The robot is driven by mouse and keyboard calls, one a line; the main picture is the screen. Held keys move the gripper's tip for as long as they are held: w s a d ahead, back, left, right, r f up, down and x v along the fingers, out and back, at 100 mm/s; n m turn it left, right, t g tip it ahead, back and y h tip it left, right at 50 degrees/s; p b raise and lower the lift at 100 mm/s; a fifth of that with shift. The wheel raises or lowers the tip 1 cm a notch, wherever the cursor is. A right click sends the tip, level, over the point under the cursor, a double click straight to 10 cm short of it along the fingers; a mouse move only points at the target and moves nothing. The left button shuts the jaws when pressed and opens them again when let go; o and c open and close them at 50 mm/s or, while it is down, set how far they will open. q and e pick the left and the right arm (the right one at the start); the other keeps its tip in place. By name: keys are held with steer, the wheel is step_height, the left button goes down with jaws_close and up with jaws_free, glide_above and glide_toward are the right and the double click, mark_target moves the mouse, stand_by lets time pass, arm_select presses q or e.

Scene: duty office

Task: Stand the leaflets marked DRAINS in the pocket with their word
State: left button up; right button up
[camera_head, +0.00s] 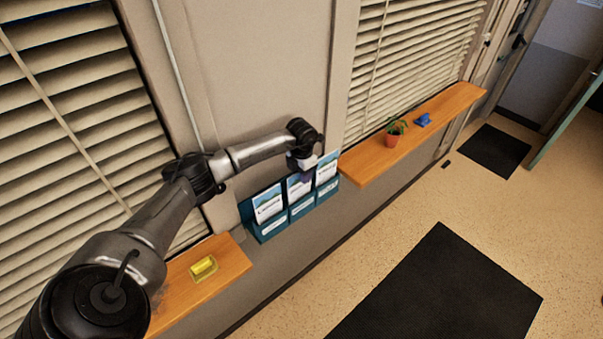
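A teal leaflet rack (249,229) hangs on the wall between the two shelves. It has three pockets side by side with pale labels. Leaflets stand in the left pocket (267,204), the middle pocket (299,188) and the right pocket (327,170). The words on leaflets and labels are too small to read surely, so I cannot tell which are marked DRAINS. My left gripper (303,168) is at the top of the middle leaflets, pointing down. Its fingers are mostly hidden, and I cannot tell whether it grips them. My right gripper is not in view.
A right wooden shelf (365,160) carries a potted plant (393,138) and a blue object (423,120). Window blinds flank the wall. The floor in front is open, with dark mats (440,290).

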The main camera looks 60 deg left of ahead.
arm_select(q)
step_height(320, 180, up, 14)
steer(key=b, duration=0.2)
steer(key=shift+b, duration=0.35)
steer(key=shift+f, duration=0.1)
